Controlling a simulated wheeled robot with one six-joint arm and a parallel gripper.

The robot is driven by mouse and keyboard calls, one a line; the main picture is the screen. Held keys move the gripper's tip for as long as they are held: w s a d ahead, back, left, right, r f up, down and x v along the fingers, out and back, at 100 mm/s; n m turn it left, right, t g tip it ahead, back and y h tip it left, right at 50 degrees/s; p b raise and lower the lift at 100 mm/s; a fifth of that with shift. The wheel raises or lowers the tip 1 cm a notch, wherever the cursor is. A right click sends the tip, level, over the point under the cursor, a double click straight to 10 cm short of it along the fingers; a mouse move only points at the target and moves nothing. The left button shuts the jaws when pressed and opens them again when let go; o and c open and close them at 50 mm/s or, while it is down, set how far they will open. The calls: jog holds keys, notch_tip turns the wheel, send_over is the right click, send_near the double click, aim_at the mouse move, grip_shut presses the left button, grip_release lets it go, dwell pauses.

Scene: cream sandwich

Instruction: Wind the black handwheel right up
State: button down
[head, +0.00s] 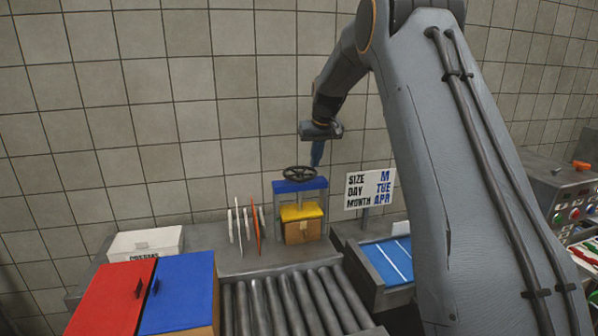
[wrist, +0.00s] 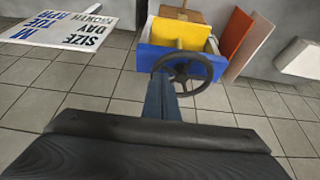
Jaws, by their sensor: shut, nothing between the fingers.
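The black handwheel (head: 299,173) lies flat on top of a small press with a blue top beam (head: 300,186). A yellow plate (head: 302,211) sits below the beam, on a brown box (head: 303,231). In the wrist view the handwheel (wrist: 183,72) shows its spokes and rim, with the blue beam (wrist: 150,57) behind it. My gripper (head: 317,163) is shut with blue fingers and nothing in them. Its tip is at the right side of the wheel, close to the rim; I cannot tell if it touches. In the wrist view my gripper (wrist: 160,88) overlaps the wheel's edge.
A sign (head: 369,189) reading SIZE M, DAY TUE, MONTH APR stands right of the press. Upright white and orange plates (head: 256,230) stand left of it. Rollers (head: 290,305) run in front, beside red (head: 112,298) and blue (head: 180,290) lids. A blue-topped tray (head: 388,262) is at right.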

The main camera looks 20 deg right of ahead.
jog(key=shift+r, duration=0.5)
send_over(288, 174)
jog(key=s, duration=0.1)
jog(key=shift+s+p, duration=0.2)
jog(key=shift+p, duration=0.1)
jog(key=shift+f, duration=0.35)
dwell(0.5)
jog(key=shift+f+b, duration=0.3)
jog(key=shift+f, duration=0.05)
jog(key=shift+f+b, duration=0.3)
jog(key=shift+f, duration=0.45)
jog(key=shift+s, duration=0.1)
